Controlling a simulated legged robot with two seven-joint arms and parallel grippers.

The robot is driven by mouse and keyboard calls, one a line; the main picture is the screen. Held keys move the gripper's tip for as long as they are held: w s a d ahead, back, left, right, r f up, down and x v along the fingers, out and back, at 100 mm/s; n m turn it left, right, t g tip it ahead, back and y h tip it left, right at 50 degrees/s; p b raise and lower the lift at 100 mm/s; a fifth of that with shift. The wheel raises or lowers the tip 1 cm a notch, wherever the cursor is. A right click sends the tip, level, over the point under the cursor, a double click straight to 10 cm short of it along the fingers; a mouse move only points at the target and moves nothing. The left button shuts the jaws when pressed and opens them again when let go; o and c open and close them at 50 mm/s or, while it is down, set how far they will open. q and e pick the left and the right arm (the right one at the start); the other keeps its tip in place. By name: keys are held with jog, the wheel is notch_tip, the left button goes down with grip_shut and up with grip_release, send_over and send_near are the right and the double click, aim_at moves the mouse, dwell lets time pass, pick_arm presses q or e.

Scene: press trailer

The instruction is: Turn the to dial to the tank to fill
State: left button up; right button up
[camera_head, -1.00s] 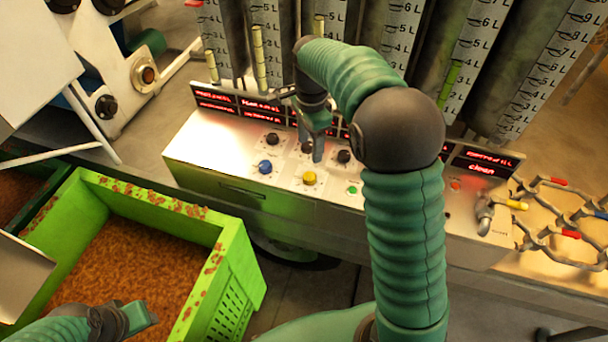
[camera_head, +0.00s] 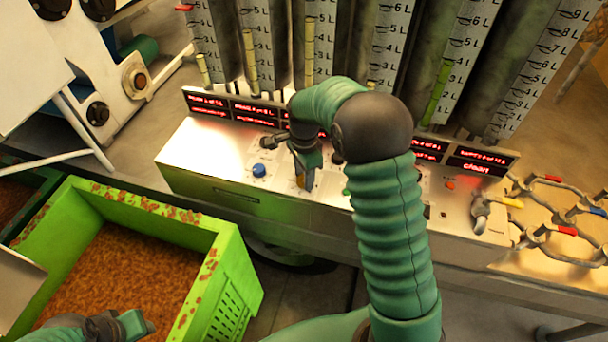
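The control panel (camera_head: 200,150) is a pale metal box below the tanks (camera_head: 322,40). My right gripper (camera_head: 305,182) points down at the panel's middle, in front of the yellow button, of which only a bit shows. I cannot tell whether its fingers are open or shut, or whether they touch the button. A black dial (camera_head: 338,157) shows just right of the gripper; its label is unreadable. Other dials are hidden behind my gripper and arm. A blue button (camera_head: 259,170) is left of the gripper. My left gripper (camera_head: 137,323) is low at left, over the green crate (camera_head: 235,250); its opening is unclear.
Red-lit displays (camera_head: 208,103) run along the panel's back, partly hidden by my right arm. A tap-like metal handle (camera_head: 482,208) stands at the panel's right end, near pipes with coloured handles (camera_head: 560,230). A white machine (camera_head: 125,75) stands at left.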

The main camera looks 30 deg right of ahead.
jog(key=shift+a, duration=0.1)
grip_shut()
jog(key=shift+r, duration=0.1)
jog(key=shift+r+n+p, duration=0.15)
jog(key=shift+n+p, duration=0.85)
jog(key=shift+n, duration=0.2)
jog(key=n+p, duration=0.2)
jog(key=n, duration=0.1)
jog(key=shift+n, duration=0.4)
jog(key=n+p, duration=0.3)
jog(key=n, duration=0.3)
jog(key=n+p, duration=0.1)
jog(key=n, duration=0.2)
jog(key=n+p, duration=0.1)
jog(key=n, duration=0.1)
jog(key=shift+f+n, duration=0.2)
jog(key=shift+n, duration=0.2)
